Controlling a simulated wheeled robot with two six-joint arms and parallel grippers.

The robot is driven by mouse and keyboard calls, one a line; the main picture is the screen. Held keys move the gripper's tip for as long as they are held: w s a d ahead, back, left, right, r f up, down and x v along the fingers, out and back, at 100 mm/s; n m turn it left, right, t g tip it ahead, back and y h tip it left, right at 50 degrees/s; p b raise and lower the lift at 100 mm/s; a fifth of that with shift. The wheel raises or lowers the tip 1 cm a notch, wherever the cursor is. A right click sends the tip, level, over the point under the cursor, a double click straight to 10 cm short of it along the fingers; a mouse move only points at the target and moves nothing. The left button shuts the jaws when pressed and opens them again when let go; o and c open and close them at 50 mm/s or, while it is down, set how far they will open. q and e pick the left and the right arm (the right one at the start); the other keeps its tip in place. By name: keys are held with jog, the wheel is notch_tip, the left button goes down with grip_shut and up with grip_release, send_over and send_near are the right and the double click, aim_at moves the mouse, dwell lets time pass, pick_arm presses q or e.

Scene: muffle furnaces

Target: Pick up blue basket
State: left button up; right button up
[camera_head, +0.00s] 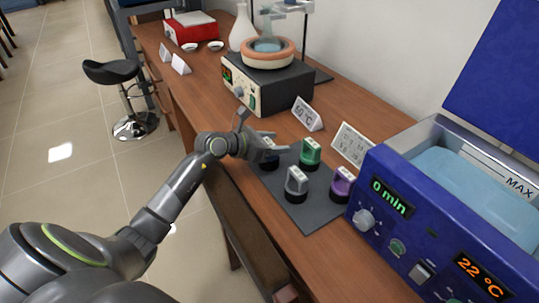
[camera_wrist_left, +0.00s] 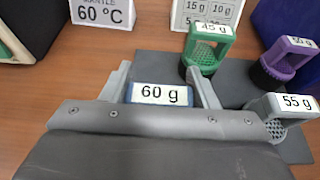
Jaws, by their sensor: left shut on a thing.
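The blue basket (camera_head: 269,163) stands at the far left corner of the dark grey mat (camera_head: 309,214). It is mostly hidden behind my left gripper (camera_head: 265,147) in the head view. In the left wrist view the blue basket (camera_wrist_left: 160,94) shows its top with a "60 g" label, between the two fingers of my left gripper (camera_wrist_left: 164,82). The left gripper is shut on it. I cannot tell whether the basket touches the mat. My right gripper is not in view.
Green (camera_head: 310,153), grey (camera_head: 296,184) and purple (camera_head: 342,185) baskets stand close by on the mat. A blue water bath (camera_head: 432,235) is at the right. A heating mantle (camera_head: 268,83) and a "60 °C" card (camera_head: 307,114) stand behind. The table's left edge is under my arm.

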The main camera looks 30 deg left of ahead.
pick_arm(q)
notch_tip(320, 180, up, 10)
dwell(0.5)
